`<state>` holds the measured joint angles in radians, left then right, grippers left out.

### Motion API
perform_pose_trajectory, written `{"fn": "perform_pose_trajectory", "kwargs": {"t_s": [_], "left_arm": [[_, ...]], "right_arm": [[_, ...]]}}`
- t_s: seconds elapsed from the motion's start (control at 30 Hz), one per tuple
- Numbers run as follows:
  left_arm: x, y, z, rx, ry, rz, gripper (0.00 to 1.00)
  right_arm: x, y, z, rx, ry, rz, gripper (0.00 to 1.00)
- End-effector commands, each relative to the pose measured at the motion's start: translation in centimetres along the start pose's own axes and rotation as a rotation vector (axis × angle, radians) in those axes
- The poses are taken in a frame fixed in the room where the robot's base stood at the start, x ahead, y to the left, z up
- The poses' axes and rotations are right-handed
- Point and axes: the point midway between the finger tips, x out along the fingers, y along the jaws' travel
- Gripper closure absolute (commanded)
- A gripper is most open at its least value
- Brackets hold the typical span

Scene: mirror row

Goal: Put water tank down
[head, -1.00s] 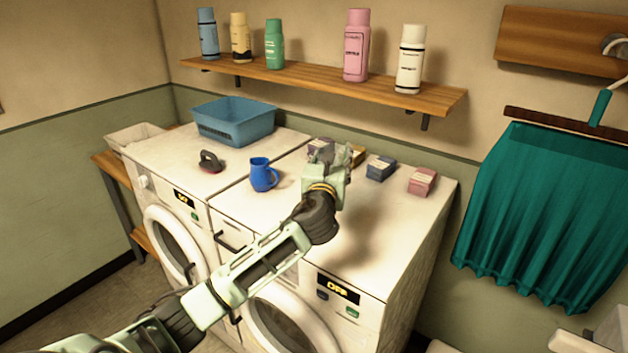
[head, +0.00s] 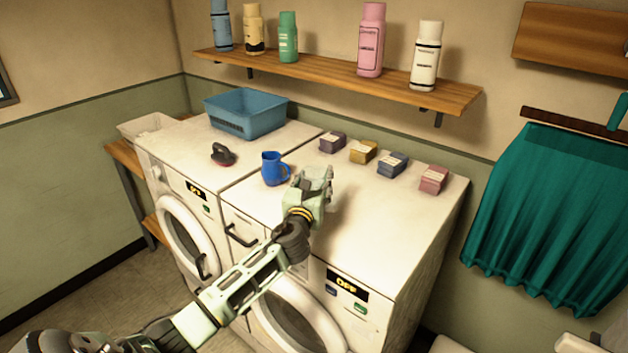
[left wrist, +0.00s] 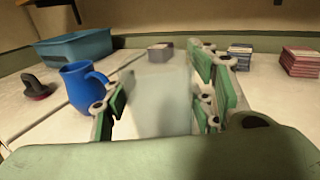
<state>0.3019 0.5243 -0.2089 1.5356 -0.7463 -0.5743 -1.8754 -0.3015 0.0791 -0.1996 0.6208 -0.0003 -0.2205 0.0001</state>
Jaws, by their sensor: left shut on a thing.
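The water tank (left wrist: 160,97) is a pale, see-through block in the left wrist view, between the green-padded fingers of my left gripper (left wrist: 160,108). The gripper is shut on it. In the head view my left gripper (head: 318,178) is over the white top of the right machine (head: 370,235), just right of the blue mug (head: 272,170). The tank is hard to make out there, and I cannot tell if its bottom touches the machine top. My right gripper is in neither view.
A dark iron-like object (head: 222,154) and a blue basket (head: 245,115) are on the left machine. Several small boxes (head: 392,164) line the back of the right machine. A shelf (head: 340,78) with bottles hangs above. The front right of the machine top is clear.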

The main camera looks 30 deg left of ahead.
Motion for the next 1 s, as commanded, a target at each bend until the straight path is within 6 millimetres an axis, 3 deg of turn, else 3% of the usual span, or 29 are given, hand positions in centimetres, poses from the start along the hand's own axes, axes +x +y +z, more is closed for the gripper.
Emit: {"fn": "perform_pose_trajectory", "kwargs": {"t_s": [0.1, 0.13, 0.33, 0.73, 1.0], "left_arm": [[0.0, 0.0, -0.2, 0.001, 0.000, 0.000, 0.77], [0.0, 0.0, -0.2, 0.001, 0.000, 0.000, 0.47], [0.0, 0.0, -0.2, 0.001, 0.000, 0.000, 0.30], [-0.2, 0.0, 0.0, 0.001, 0.001, 0.000, 0.29], [-4.2, 0.0, -0.2, 0.003, 0.000, -0.002, 0.29]], "right_arm": [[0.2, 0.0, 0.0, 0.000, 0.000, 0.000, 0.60], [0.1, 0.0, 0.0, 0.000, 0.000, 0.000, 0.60], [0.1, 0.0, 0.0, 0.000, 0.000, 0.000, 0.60], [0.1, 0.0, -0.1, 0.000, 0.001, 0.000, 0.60], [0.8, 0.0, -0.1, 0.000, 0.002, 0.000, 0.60]]}}
